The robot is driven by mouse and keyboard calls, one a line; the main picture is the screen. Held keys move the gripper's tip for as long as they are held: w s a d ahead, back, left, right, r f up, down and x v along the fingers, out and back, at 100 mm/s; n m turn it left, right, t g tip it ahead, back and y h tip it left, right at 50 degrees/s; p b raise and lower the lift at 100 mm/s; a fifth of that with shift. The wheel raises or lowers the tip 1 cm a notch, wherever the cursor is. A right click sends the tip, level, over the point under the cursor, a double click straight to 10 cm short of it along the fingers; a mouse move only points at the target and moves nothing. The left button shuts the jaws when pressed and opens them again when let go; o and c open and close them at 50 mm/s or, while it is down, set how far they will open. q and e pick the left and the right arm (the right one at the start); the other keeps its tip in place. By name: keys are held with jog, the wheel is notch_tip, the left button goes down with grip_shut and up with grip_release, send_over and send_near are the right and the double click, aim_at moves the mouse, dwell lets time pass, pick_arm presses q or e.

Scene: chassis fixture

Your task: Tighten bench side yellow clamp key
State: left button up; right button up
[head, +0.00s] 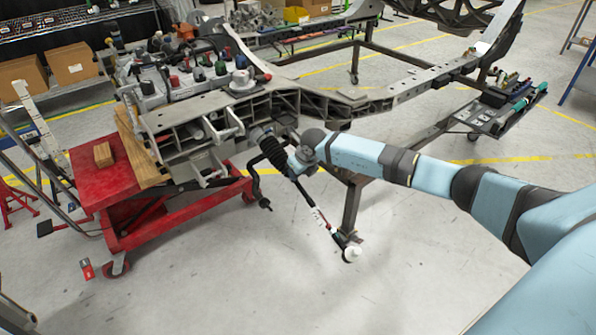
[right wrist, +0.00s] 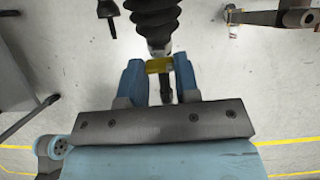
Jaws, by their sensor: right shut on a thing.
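The yellow clamp key (right wrist: 159,65) shows in the right wrist view as a small yellow piece just below a black ribbed rubber boot (right wrist: 153,22). My right gripper (right wrist: 158,76) has its two blue fingers on either side of the key and is shut on it. In the head view my right gripper (head: 296,166) reaches in from the right to the shaft below the boot (head: 268,146). I cannot make out the key there. My left gripper is not in view.
The chassis frame (head: 205,105) extends above and behind my right gripper. A red cart (head: 98,184) with wooden blocks stands at left. A dark shaft (head: 310,203) with a white end hangs toward the floor. The floor at front centre is clear.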

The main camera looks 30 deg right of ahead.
jog(key=o, duration=0.9)
jog(key=shift+r, duration=0.1)
jog(key=shift+s+r, duration=0.1)
jog(key=shift+r, duration=0.2)
pick_arm(q)
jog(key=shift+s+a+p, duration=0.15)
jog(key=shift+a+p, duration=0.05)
jog(key=shift+p, duration=0.8)
pick_arm(e)
jog(key=v, duration=1.3)
jog(key=shift+s, duration=0.1)
